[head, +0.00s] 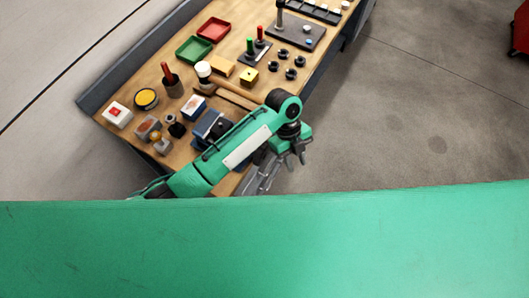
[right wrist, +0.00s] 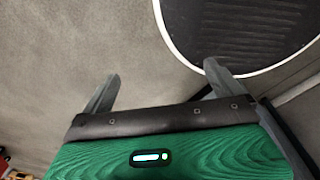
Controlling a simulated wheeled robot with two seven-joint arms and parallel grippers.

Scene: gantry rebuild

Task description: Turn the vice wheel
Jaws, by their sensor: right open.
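A blue vice (head: 209,126) stands on the wooden bench, partly hidden behind my left arm. Grey spoke-like metal parts (head: 262,178) show beyond the arm at the bench's near edge; I cannot tell whether they are the vice wheel. My left gripper (head: 296,161) hangs past the bench edge, right of these parts, over the floor. Its two grey fingers look apart with nothing between them. My right gripper (right wrist: 162,69) is open and empty in the right wrist view, with grey floor behind it. The right gripper is not seen in the head view.
The bench (head: 185,146) carries a red tray (head: 213,28), a green tray (head: 194,49), a mallet (head: 204,70), a red-button box (head: 117,114) and several small parts. Open floor (head: 420,110) lies right. A dark round shape with a pale rim (right wrist: 245,35) lies beyond the right fingers.

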